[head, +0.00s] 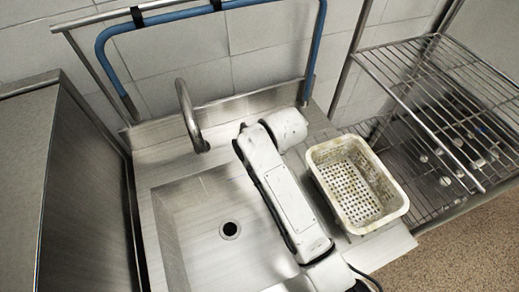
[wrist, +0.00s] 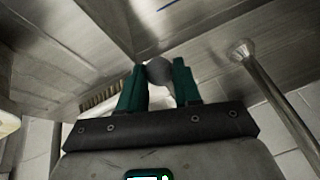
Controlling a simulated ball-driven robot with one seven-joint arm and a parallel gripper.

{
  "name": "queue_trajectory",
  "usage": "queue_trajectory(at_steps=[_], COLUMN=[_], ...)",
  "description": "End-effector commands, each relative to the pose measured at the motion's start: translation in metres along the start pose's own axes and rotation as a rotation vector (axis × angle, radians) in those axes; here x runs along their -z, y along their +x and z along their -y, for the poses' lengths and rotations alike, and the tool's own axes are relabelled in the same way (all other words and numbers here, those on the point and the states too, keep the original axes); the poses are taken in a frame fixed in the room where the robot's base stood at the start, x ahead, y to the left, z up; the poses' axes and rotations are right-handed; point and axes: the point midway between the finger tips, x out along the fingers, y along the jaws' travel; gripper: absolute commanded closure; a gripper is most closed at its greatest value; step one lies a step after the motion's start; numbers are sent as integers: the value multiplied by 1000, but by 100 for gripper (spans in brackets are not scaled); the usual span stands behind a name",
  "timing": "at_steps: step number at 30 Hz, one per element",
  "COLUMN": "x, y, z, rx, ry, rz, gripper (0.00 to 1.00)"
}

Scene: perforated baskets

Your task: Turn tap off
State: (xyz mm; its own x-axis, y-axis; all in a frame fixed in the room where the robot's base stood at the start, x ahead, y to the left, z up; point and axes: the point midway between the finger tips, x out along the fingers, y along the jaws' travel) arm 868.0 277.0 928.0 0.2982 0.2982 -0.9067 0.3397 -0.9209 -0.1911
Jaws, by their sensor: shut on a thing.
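The tap's curved grey metal spout (head: 189,118) rises at the back of the steel sink (head: 160,235) and bends down over the basin. It also shows in the wrist view (wrist: 268,85), to the right of my gripper. My gripper (wrist: 158,72) has green fingers, with a rounded grey knob (wrist: 158,68) between them. It is shut on this knob, which looks like the tap's handle. In the head view my white arm reaches across the sink toward its back edge and hides the gripper and the knob. No water shows at the spout.
A dirty white perforated basket (head: 357,184) stands on the drainboard close to the right of my arm. A wire rack (head: 440,100) is at the right. A blue hose (head: 210,10) hangs along the tiled wall. A steel cabinet (head: 80,190) stands at the left.

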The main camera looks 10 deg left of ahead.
Motion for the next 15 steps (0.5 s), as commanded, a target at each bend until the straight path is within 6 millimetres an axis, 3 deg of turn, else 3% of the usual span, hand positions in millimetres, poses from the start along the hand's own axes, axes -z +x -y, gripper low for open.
queue_trajectory(at_steps=[8, 9, 11, 15], x=[-1, -1, -1, -1], y=[0, 0, 0, 0], z=[1, 1, 1, 1], rx=[2, 2, 2, 2], ry=[0, 0, -1, -1], rz=[2, 2, 2, 2], gripper=[100, 63, 58, 57])
